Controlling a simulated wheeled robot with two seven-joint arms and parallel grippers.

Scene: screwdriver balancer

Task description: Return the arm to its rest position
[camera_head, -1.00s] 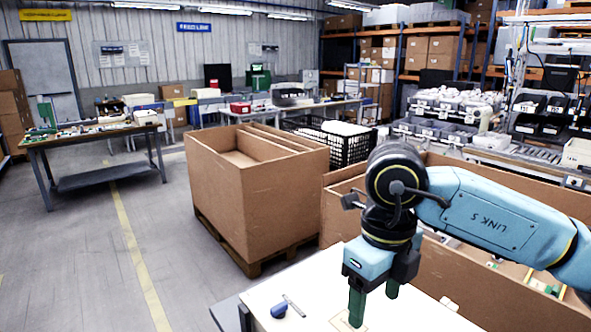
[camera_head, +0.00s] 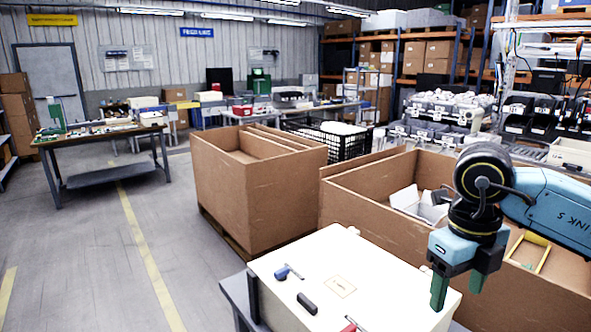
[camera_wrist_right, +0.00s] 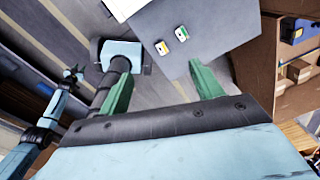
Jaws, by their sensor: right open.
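My right gripper (camera_head: 458,287) is open and empty, its green fingers pointing down by the right edge of the white-topped table (camera_head: 390,300). Its two green fingers also show apart in the right wrist view (camera_wrist_right: 162,88), with nothing between them. A blue-handled screwdriver (camera_head: 288,271) lies on the tabletop, left of the gripper. A dark, short object (camera_head: 307,304) lies nearby, and a red-handled tool (camera_head: 350,326) shows partly at the bottom edge. A small square outline (camera_head: 340,287) is on the tabletop. My left gripper is not seen in the head view.
Large cardboard bins (camera_head: 258,185) stand behind the table, and another open bin (camera_head: 350,203) reaches behind and beside my right arm. A workbench (camera_head: 100,180) stands at the far left. The floor to the left is clear.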

